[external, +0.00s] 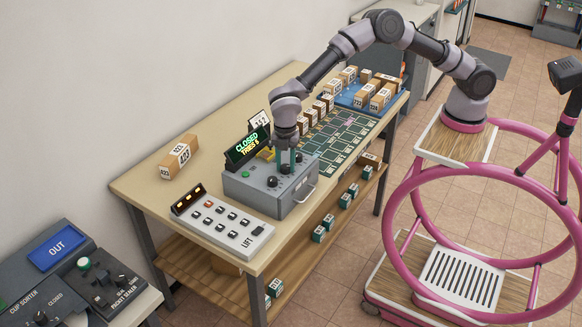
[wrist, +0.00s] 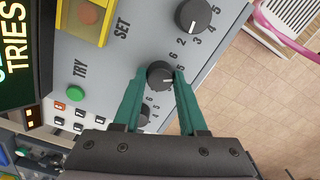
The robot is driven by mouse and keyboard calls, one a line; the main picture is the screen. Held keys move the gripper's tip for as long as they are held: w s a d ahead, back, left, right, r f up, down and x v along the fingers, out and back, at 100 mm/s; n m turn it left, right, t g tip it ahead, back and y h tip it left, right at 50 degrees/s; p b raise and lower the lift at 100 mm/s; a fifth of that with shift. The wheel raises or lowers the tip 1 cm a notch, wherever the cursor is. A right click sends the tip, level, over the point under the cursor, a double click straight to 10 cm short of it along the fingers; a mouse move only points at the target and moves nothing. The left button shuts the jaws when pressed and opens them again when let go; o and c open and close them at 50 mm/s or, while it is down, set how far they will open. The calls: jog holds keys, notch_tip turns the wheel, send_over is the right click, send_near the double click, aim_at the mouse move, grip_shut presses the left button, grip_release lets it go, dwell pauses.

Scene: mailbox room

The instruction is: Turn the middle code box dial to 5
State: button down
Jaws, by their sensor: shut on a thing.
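The grey code box (external: 262,193) stands on the table; its display (external: 248,145) reads CLOSED, TRIES 6. The middle dial (wrist: 160,75) is a round black knob with a white pointer line; its exact number is hard to read as my fingers cover part of the scale. My gripper (wrist: 155,78) points down, its teal fingers shut on the middle dial, one on each side. One other dial (wrist: 193,14) shows at the top of the wrist view; another (wrist: 143,116) is partly hidden between my fingers. In the external view my gripper (external: 288,160) hides the middle dial.
A green TRY button (wrist: 76,94) and a yellow-framed SET button (wrist: 88,14) are on the box beside the dials. A LIFT keypad panel (external: 224,220) lies in front. Numbered parcels (external: 179,156) and a green grid mat (external: 338,138) are on the table.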

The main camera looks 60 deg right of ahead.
aim_at(285, 166)
jog(key=shift+n, duration=0.6)
jog(key=shift+r+n, duration=0.1)
jog(key=shift+n, duration=0.2)
jog(key=shift+c, duration=2.3)
grip_release()
notch_tip(285, 166, up, 11)
